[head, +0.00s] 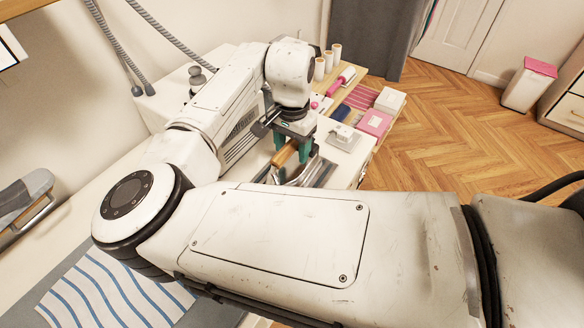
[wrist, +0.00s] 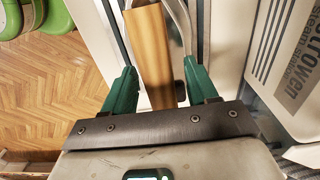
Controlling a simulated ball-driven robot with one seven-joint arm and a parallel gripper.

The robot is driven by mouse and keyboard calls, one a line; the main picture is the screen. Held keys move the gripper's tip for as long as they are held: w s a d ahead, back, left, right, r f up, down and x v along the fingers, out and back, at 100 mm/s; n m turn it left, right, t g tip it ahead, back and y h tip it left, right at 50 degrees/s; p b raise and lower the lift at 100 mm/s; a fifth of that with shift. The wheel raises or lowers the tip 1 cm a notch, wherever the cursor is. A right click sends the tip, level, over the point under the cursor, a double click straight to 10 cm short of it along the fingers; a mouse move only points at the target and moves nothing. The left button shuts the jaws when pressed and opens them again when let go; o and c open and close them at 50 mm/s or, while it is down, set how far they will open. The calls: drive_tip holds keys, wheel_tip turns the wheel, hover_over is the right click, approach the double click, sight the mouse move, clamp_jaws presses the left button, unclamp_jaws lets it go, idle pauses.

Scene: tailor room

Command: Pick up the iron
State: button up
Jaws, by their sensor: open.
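The iron has a wooden handle (wrist: 150,55) and a metal body (head: 299,176); in the head view it lies on the white work surface, partly hidden by my arm. My gripper (wrist: 160,85) is open, pointing down, with its green fingers on either side of the handle. In the head view my gripper (head: 293,150) is right over the iron. Whether the fingers touch the handle cannot be told.
A white steam station (head: 238,142) stands close to the left of my gripper. To the right are a white boxy item (head: 343,135), a pink box (head: 374,122) and several thread cones (head: 328,62). A striped cloth (head: 115,290) lies at lower left. Open wooden floor (head: 450,130) is at right.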

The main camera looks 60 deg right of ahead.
drive_tip(key=shift+f, duration=0.2)
idle(0.6)
drive_tip(key=shift+c, duration=0.3)
clamp_jaws()
idle(0.7)
drive_tip(key=shift+r, duration=0.1)
idle(0.4)
